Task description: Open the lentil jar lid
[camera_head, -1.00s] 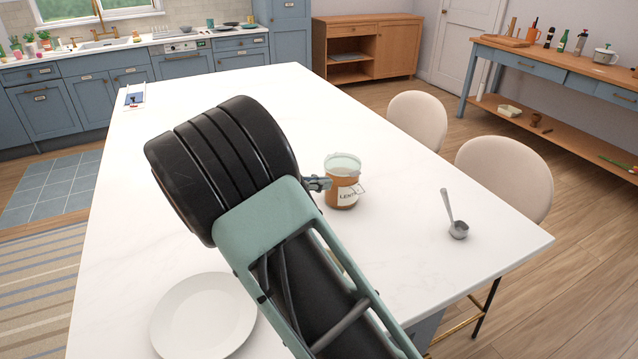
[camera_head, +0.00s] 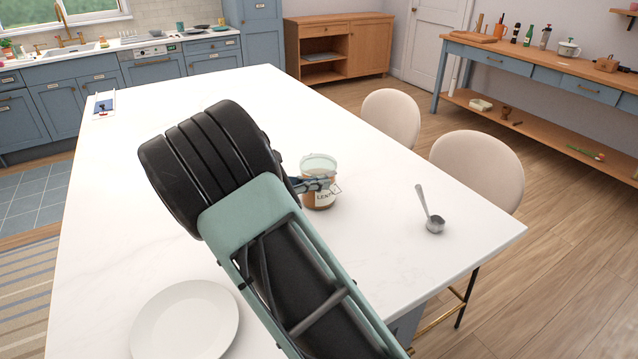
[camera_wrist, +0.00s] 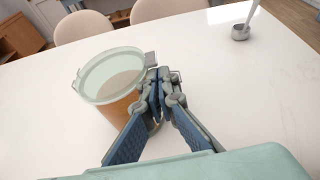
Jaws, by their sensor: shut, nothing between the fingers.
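The lentil jar (camera_head: 322,199) stands upright on the white table, with brown contents, a pale label and a clear greenish lid (camera_head: 318,163). The lid lies over the jar's mouth in both views and looks closed. In the wrist view the jar (camera_wrist: 121,108) is just left of my fingers, with a small metal tab (camera_wrist: 151,59) at its right rim and a wire piece at its left. My gripper (camera_head: 322,184) is shut and empty, in front of the jar's upper side. Its fingertips (camera_wrist: 155,88) are close to the jar; I cannot tell whether they touch.
A metal scoop (camera_head: 434,223) lies on the table right of the jar. A white plate (camera_head: 185,322) is at the near left. Two pale chairs (camera_head: 477,165) stand along the right table edge. The tabletop around the jar is mostly clear.

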